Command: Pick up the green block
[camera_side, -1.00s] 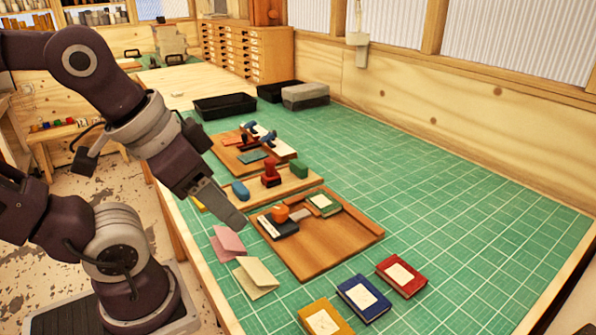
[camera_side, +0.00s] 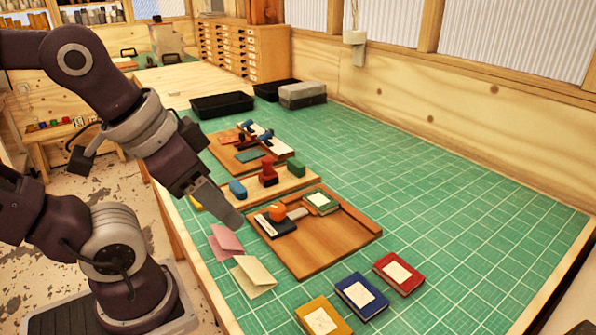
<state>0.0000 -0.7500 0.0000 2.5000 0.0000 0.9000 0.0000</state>
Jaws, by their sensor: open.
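The green block (camera_side: 297,167) stands at the right end of a narrow light wooden board (camera_side: 285,185), in the middle row of the work mat. A red piece (camera_side: 268,172) and a blue block (camera_side: 237,189) are on the same board, to its left. My gripper (camera_side: 232,218) points down and right, in front of the blue block and left of the green block, apart from it. It looks empty. The gap between its fingers does not show from this side.
A wooden tray (camera_side: 330,245) in front holds an orange piece (camera_side: 277,212) on a dark pad and a small green book (camera_side: 321,202). Folded pink (camera_side: 226,242) and cream cards (camera_side: 253,276) lie nearby. Yellow, blue and red books line the front. The mat's right side is clear.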

